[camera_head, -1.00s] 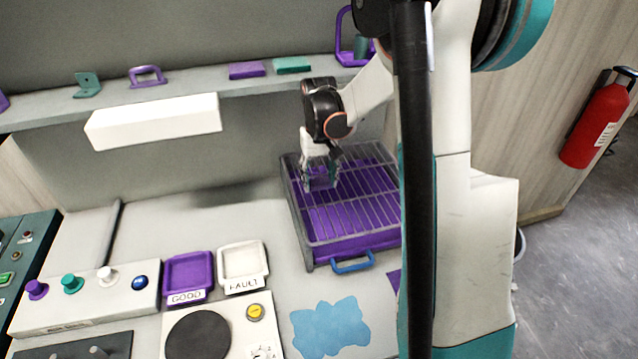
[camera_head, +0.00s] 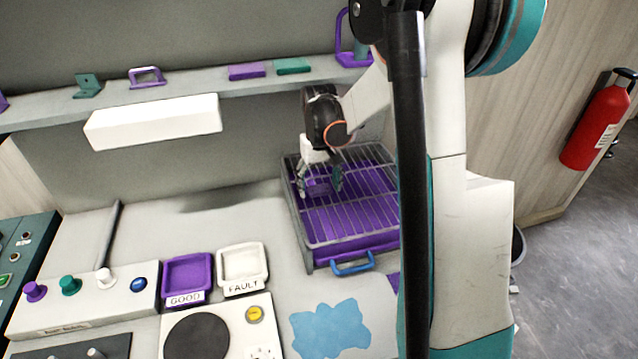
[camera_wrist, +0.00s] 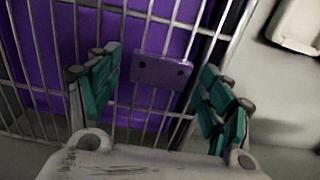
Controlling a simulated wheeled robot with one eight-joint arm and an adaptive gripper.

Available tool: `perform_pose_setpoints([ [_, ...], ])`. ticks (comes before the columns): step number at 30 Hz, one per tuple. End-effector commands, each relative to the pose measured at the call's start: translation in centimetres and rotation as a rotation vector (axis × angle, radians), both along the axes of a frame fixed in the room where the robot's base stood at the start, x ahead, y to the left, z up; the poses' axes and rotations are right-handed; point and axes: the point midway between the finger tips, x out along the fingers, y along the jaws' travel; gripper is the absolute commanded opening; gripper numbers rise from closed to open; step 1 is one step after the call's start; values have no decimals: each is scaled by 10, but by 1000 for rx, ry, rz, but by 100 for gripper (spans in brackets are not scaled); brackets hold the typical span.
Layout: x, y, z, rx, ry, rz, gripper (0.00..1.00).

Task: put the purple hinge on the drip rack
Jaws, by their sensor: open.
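The purple hinge (camera_wrist: 161,71) lies on the wire bars of the drip rack (camera_wrist: 62,30) in the wrist view, a flat plate with two dark holes. In the head view the hinge (camera_head: 318,186) shows as a small purple piece on the drip rack (camera_head: 349,229), near its back left. My gripper (camera_wrist: 160,95) is open, with its green-padded fingers apart on either side of the hinge and clear of it. In the head view my gripper (camera_head: 320,184) is low over the rack. Whether the hinge has a second leaf underneath is hidden.
GOOD (camera_head: 188,274) and FAULT (camera_head: 242,264) trays stand left of the rack. A blue cloth (camera_head: 329,327) lies in front.

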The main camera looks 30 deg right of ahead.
Motion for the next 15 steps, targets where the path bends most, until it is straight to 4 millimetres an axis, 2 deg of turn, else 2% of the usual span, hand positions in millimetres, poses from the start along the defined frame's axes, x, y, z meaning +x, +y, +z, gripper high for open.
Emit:
perform_pose_setpoints([
  [5, 0, 0, 21, 0, 0, 0, 73],
  [15, 0, 0, 91, 0, 0, 0, 73],
])
